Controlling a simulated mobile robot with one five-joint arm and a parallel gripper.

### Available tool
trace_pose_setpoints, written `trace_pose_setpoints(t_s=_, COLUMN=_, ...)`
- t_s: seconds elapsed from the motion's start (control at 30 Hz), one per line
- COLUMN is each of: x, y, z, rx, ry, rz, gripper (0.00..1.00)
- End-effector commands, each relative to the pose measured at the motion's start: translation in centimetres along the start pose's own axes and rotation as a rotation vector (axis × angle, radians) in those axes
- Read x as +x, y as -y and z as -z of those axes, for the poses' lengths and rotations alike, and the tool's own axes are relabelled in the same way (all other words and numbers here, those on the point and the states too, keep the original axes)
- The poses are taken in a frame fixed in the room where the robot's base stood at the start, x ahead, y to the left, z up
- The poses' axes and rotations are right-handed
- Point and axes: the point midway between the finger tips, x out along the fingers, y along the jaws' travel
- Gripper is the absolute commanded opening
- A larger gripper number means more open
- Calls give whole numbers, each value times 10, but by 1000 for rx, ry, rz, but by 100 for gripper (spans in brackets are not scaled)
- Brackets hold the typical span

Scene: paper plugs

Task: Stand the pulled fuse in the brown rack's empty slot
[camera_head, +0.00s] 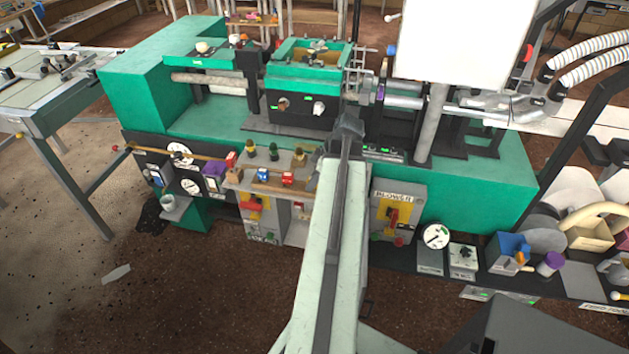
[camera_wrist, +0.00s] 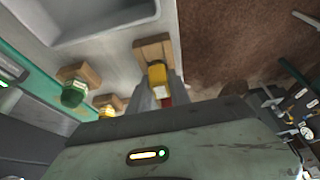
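A brown wooden rack (camera_head: 246,183) lies along the front of the grey cabinet top, left of my arm. A red fuse (camera_head: 288,178) and a blue-and-red fuse (camera_head: 262,175) stand at it. In the wrist view a yellow piece (camera_wrist: 157,74) lies between the grey fingers of my gripper (camera_wrist: 160,92), with a brown block (camera_wrist: 153,46) just beyond it. I cannot tell whether the fingers press on the yellow piece or whether it is the pulled fuse. In the head view my arm hides the fingers. No empty slot can be made out.
The BLOWER box (camera_head: 398,207) is right of my arm. A green machine (camera_head: 480,190) stands behind. Open floor (camera_head: 160,290) lies front left.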

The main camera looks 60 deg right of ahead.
Motion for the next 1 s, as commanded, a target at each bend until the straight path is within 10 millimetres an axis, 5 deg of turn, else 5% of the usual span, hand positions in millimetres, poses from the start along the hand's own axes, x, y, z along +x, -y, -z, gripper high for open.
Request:
trace_pose_setpoints(t_s=0.53, x=-14, y=0, z=2, rx=2, ry=0, rz=-1, gripper=43)
trace_pose_setpoints(t_s=1.0, x=-113, y=0, z=4, rx=4, ry=0, rz=-2, gripper=43)
